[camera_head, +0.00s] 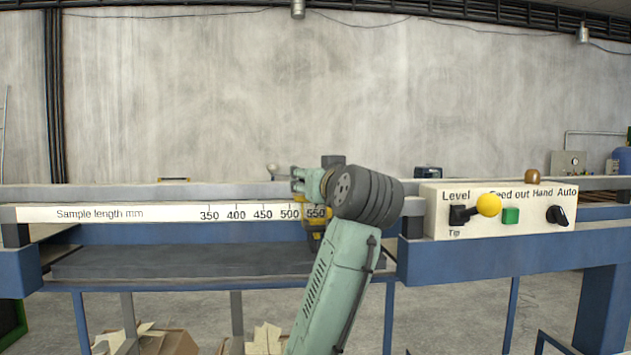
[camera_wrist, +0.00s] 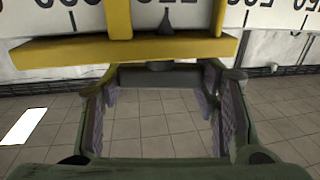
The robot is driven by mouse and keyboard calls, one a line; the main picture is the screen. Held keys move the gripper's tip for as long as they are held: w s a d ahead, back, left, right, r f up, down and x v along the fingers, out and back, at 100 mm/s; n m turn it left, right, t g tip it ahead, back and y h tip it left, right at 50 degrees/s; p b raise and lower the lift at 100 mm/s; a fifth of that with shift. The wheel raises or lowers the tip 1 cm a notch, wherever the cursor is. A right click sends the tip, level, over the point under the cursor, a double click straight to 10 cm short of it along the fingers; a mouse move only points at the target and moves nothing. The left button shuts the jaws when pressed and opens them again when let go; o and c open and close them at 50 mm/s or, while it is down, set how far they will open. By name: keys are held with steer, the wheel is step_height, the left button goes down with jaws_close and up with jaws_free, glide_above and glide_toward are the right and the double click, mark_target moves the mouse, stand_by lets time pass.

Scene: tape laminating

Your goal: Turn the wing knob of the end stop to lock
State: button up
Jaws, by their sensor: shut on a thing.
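The yellow end stop (camera_head: 316,224) sits on the sample-length rail near the 550 mark, partly hidden behind my arm. In the wrist view its yellow bar (camera_wrist: 60,52) crosses the top of the picture, with a dark pointer (camera_wrist: 166,20) in front of the scale. The dark wing knob (camera_wrist: 160,76) is a wide bar just below the yellow bar, between my fingertips. My gripper (camera_wrist: 160,85) is shut on it, with one finger at each end. The head view does not show this grip clearly, and I cannot tell the knob's exact angle.
The white scale rail (camera_head: 130,213) runs left of the stop. A control panel (camera_head: 480,228) with a yellow-ball lever (camera_head: 489,205), a green button (camera_head: 511,216) and a black switch (camera_head: 557,215) stands to the right. A dark tray surface (camera_head: 170,262) lies below the rail.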

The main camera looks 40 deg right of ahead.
steer(key=shift+m+g+h, duration=0.8)
steer(key=shift+m+h, duration=0.1)
steer(key=shift+h, duration=0.5)
steer(key=o, duration=1.2)
steer(key=shift+c, duration=0.2)
steer(key=v, duration=1.2)
steer(key=shift+s+f, duration=0.1)
steer(key=shift+s, duration=0.05)
